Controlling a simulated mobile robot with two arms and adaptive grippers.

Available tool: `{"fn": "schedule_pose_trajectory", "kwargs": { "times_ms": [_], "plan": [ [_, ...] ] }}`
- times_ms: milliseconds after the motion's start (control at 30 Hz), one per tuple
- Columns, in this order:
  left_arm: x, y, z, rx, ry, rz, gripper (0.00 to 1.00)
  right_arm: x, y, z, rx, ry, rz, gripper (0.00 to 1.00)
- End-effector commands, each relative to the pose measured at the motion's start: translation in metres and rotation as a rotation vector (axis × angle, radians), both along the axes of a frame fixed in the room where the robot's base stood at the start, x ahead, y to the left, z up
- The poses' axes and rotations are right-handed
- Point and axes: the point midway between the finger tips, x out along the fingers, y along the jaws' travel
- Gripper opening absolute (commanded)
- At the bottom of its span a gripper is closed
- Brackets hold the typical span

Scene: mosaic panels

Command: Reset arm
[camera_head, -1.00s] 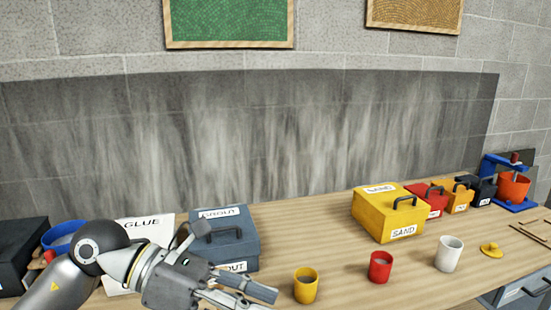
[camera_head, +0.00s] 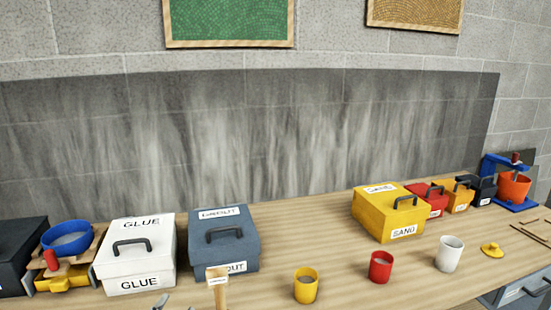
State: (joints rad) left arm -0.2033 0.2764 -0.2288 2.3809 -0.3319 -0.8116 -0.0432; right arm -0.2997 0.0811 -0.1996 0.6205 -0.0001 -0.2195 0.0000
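My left arm has left almost all of the head view. A small grey piece (camera_head: 162,300) at the bottom edge, in front of the white GLUE box, may be a fingertip of my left gripper; too little shows to tell its opening. My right gripper is not in view. The white GLUE box (camera_head: 138,258) and the blue-grey GROUT box (camera_head: 222,242) stand closed on the table at the left, in full view except the GROUT box's lower front, partly covered by a wooden piece with a small label (camera_head: 219,292).
Yellow cup (camera_head: 306,287), red cup (camera_head: 381,267) and white cup (camera_head: 449,254) stand along the wooden table (camera_head: 300,235). A yellow SAND box (camera_head: 388,214) stands behind them. A blue bowl (camera_head: 68,238) is at far left. The table between the GROUT and SAND boxes is clear.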

Motion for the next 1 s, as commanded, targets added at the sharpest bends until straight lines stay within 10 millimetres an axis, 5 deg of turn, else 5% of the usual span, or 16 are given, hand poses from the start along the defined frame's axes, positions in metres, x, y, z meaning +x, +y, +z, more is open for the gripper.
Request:
{"fn": "schedule_pose_trajectory", "kwargs": {
  "times_ms": [100, 200, 400, 567, 867, 1000],
  "plan": [
    [-0.047, 0.011, -0.079, -0.114, 0.314, 0.088, 0.41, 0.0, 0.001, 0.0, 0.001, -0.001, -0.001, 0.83],
    [-0.091, 0.013, -0.126, -0.183, 0.534, 0.142, 0.41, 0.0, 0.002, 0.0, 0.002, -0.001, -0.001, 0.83],
    [-0.174, 0.008, -0.182, -0.271, 0.873, 0.211, 0.41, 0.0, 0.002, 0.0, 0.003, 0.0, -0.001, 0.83],
    [-0.237, 0.0, -0.206, -0.322, 1.102, 0.25, 0.41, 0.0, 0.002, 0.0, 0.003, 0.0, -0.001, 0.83],
    [-0.214, -0.002, -0.298, -0.306, 1.119, 0.249, 0.41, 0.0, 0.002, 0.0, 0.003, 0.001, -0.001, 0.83],
    [-0.216, -0.002, -0.355, -0.3, 1.143, 0.251, 0.41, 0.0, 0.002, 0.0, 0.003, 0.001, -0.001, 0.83]
  ]
}}
